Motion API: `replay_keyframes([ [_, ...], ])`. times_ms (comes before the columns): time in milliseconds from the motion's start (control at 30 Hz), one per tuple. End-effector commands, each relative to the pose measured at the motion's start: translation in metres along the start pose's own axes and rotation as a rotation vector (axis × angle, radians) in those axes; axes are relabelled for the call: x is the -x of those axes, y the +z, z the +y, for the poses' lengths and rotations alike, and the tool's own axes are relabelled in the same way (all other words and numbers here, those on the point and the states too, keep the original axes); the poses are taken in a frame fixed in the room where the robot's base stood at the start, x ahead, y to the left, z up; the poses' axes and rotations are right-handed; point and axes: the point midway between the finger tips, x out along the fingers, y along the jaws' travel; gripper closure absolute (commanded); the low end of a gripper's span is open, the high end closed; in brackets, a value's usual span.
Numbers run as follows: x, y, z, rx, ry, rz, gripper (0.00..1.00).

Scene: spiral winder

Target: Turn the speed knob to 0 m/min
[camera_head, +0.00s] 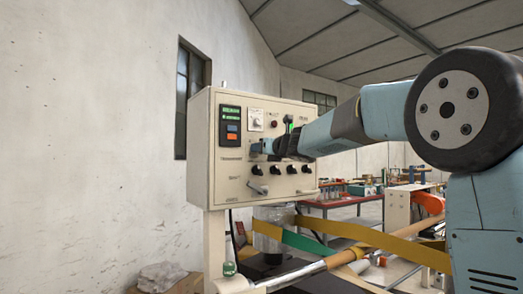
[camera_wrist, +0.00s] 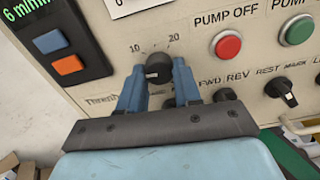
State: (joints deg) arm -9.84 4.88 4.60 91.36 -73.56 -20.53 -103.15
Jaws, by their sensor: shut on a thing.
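The speed knob (camera_wrist: 158,68) is black and round, on the beige control panel (camera_head: 270,185), with scale marks 10 and 20 above it. My gripper (camera_wrist: 160,74) has its two blue fingers on either side of the knob and is shut on it. Which mark the knob points at, I cannot tell. A green display (camera_wrist: 25,9) at the top left reads "6 m/min", partly cut off by the frame edge. In the head view my gripper (camera_head: 264,147) reaches the panel face and hides the knob.
Orange (camera_wrist: 68,65) and blue (camera_wrist: 50,41) buttons sit left of the knob. A red button (camera_wrist: 228,44), a green button (camera_wrist: 299,30) and a black selector (camera_wrist: 281,89) are to the right. Yellow web (camera_head: 370,238) runs below my arm.

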Motion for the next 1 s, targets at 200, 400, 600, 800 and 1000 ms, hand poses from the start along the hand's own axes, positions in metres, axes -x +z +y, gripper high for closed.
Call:
replay_keyframes([
  [200,-0.0011,-0.0045,-0.0018,0.205,-0.001,0.007,0.97],
  [400,-0.001,-0.004,-0.0023,0.394,0.0,0.006,0.97],
  [600,-0.0009,-0.0034,-0.0024,0.572,0.001,0.006,0.97],
  [800,-0.0009,-0.003,-0.0025,0.717,0.002,0.005,0.97],
  [1000,-0.0009,-0.0027,-0.0024,0.816,0.002,0.005,0.97],
])
